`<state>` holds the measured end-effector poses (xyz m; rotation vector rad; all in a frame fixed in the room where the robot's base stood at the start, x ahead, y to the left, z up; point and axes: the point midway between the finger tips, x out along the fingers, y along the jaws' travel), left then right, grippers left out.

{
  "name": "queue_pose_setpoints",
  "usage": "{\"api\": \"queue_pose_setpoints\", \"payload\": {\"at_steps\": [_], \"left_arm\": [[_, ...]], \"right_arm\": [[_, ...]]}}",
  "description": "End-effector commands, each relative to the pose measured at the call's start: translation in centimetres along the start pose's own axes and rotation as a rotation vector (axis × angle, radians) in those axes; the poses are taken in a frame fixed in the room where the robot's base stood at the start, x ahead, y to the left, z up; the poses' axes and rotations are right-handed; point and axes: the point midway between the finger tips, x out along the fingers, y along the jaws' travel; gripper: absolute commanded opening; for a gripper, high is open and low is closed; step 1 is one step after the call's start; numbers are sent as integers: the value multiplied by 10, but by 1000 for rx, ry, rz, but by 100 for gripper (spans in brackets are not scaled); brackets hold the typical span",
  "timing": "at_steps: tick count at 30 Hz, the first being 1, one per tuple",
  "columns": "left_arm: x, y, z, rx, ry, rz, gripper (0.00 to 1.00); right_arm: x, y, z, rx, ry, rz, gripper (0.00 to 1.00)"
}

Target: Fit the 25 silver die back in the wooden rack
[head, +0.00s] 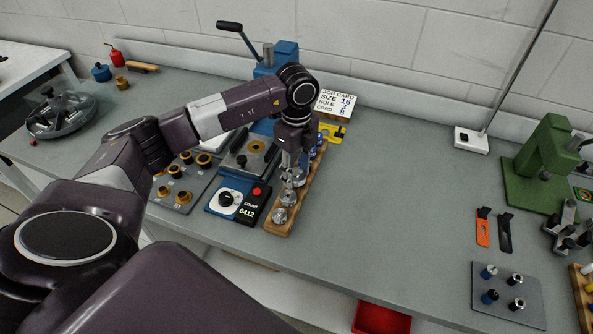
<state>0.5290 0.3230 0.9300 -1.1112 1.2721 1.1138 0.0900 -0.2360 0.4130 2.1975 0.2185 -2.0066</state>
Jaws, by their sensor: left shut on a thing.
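The wooden rack (309,184) runs lengthwise on the grey bench near the middle of the head view. Silver dies stand along its near half, one at the near end (280,215) and another just behind it (288,198). Blue pieces (316,151) show toward its far end. My left gripper (289,174) points down over the rack's left side. It is shut on a silver die, mostly hidden by the fingers; its size mark is not readable. Whether the die touches the rack or a seat I cannot tell. My right gripper is not in view.
A blue press (274,62) with a lever stands behind my left wrist. A job card (338,101) stands behind.

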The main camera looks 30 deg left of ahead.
Motion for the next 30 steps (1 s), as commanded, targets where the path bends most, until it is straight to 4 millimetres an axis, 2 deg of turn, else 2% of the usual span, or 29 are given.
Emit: {"api": "queue_pose_setpoints", "payload": {"at_steps": [11, 12, 17, 26, 30], "left_arm": [[-7, -1, 0, 0, 0, -4, 0], [-7, -1, 0, 0, 0, -4, 39], [-6, -1, 0, 0, 0, -3, 56], [-6, 0, 0, 0, 0, -1, 58], [-18, -1, 1, -1, -1, -4, 58]], "right_arm": [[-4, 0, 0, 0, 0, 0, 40], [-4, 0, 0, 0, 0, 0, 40], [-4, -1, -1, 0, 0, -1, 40], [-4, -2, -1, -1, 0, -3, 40], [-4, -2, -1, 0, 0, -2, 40]]}}
